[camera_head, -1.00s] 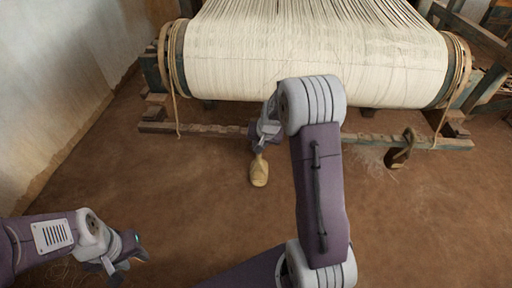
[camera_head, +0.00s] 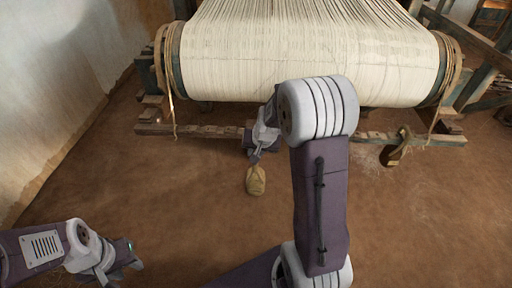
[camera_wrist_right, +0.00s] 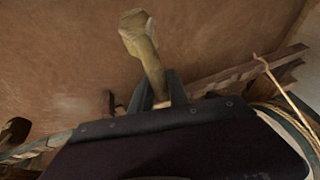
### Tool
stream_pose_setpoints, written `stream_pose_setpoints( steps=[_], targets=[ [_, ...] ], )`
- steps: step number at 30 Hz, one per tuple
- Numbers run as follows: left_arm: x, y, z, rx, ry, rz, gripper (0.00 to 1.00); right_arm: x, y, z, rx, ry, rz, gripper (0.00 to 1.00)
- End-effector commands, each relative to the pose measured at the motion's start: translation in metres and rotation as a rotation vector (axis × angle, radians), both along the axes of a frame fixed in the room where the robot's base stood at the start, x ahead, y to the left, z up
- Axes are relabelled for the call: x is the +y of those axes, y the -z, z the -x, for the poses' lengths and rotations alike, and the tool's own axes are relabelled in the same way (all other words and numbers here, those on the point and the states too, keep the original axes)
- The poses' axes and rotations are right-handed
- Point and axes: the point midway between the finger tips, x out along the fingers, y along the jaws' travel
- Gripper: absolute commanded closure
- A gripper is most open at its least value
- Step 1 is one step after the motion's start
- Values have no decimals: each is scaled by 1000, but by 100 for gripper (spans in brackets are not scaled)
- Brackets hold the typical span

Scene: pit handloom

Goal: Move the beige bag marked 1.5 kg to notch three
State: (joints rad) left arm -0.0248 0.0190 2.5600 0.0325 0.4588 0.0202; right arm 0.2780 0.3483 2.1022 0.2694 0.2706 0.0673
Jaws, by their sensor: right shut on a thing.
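A beige bag (camera_head: 256,181) hangs below my right gripper (camera_head: 254,158), just in front of the notched wooden rail (camera_head: 205,131) under the loom. The right gripper is shut on the bag's narrow neck. In the right wrist view the bag (camera_wrist_right: 138,35) sticks out beyond the jaws (camera_wrist_right: 157,92). No weight mark is legible on it. The rail also shows in that view (camera_wrist_right: 240,72); its separate notches are hard to tell apart. My left gripper (camera_head: 126,262) is empty, low at the left, far from the bag; its jaw opening is unclear.
A second, brownish bag (camera_head: 397,148) hangs at the rail's right part. The cloth roller (camera_head: 310,60) with pale warp lies above the rail, with rope loops (camera_head: 168,60) at its ends. A wall (camera_head: 60,90) stands at left. The earth floor in front is clear.

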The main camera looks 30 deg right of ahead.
Motion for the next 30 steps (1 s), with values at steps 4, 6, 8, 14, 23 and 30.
stream_pose_setpoints(
  steps=[4, 6, 8, 14, 23, 30],
  targets=[
    [0, -1, 0, 0, 0, 0, 64, 7, -5, 10, -7, 0, 3, 100],
    [0, -1, 0, 0, 0, 0, 64, 10, -5, 15, -8, 0, 2, 100],
    [0, -3, 0, 0, 0, 0, 64, 13, -6, 20, -6, 0, 2, 100],
    [0, -4, 0, 0, 0, 0, 64, 22, -8, 34, -7, -1, 2, 100],
    [0, -10, 0, 0, 0, 0, 64, 36, -11, 57, -7, -2, 2, 100],
    [0, -16, 0, 0, 0, 0, 64, 45, -12, 71, -7, -2, 2, 100]
  ],
)
